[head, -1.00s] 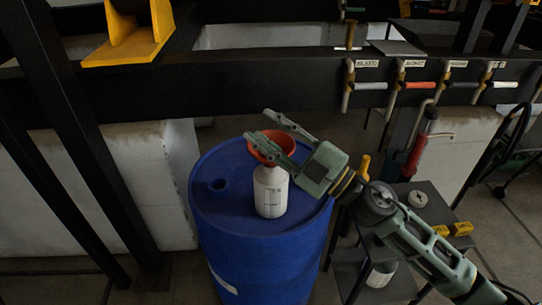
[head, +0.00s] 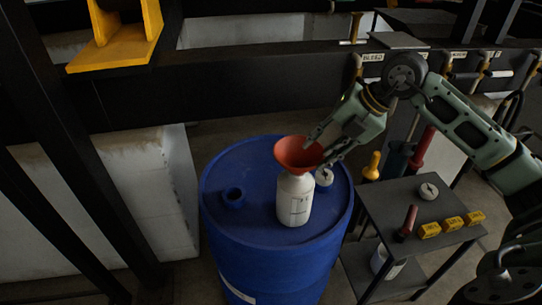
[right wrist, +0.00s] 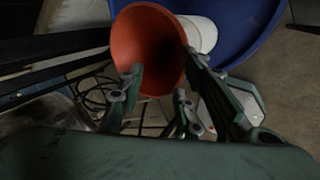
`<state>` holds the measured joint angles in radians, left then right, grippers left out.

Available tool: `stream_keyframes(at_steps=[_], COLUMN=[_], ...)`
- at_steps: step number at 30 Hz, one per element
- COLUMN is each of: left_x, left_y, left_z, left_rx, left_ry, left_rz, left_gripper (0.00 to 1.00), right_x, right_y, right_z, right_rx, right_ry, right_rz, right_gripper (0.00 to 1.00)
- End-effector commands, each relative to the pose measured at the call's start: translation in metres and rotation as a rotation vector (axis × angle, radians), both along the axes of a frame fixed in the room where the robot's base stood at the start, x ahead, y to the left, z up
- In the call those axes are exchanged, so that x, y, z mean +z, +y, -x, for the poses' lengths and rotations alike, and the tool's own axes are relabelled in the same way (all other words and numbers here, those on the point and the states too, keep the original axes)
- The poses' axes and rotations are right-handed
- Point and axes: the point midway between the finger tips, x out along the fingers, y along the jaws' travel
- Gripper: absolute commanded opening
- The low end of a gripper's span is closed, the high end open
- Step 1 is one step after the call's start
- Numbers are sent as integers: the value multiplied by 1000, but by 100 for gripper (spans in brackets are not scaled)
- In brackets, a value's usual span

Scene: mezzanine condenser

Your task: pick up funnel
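An orange-red funnel (head: 296,153) sits upright in the mouth of a white bottle (head: 295,200) on top of a blue drum (head: 255,225). My right gripper (head: 322,147) is at the funnel's right rim, its fingers open. In the right wrist view the funnel (right wrist: 148,45) shows its wide mouth, and the fingers of my right gripper (right wrist: 162,75) are spread on either side of its near part. I cannot tell whether they touch it. The funnel's stem is hidden. My left gripper is not in view.
A dark stand (head: 380,215) at right holds several yellow blocks (head: 452,223), a red-handled item (head: 407,222) and a pale round piece (head: 429,191). A dark beam (head: 230,85) runs behind the drum.

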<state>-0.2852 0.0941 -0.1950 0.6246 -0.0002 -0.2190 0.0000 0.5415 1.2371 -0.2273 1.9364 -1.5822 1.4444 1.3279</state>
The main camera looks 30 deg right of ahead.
Motion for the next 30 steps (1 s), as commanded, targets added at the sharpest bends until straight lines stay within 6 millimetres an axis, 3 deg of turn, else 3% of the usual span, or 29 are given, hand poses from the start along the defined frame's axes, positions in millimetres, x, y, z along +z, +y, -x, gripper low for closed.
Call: stream_keyframes(at_steps=[5,12,16,22,30], left_x=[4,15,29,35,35], left_y=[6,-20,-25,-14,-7], left_z=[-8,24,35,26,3], left_rx=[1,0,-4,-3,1], left_ry=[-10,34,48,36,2], left_rz=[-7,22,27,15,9], left_gripper=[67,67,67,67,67], right_x=[-5,-27,-43,-64,-67], right_y=[-9,2,12,18,18], right_z=[0,-10,-15,-24,-25], right_rx=[-23,-21,-20,-21,-20], right_ry=[19,21,21,17,16], right_rz=[30,28,25,28,29], right_gripper=[32,32,32,32,30])
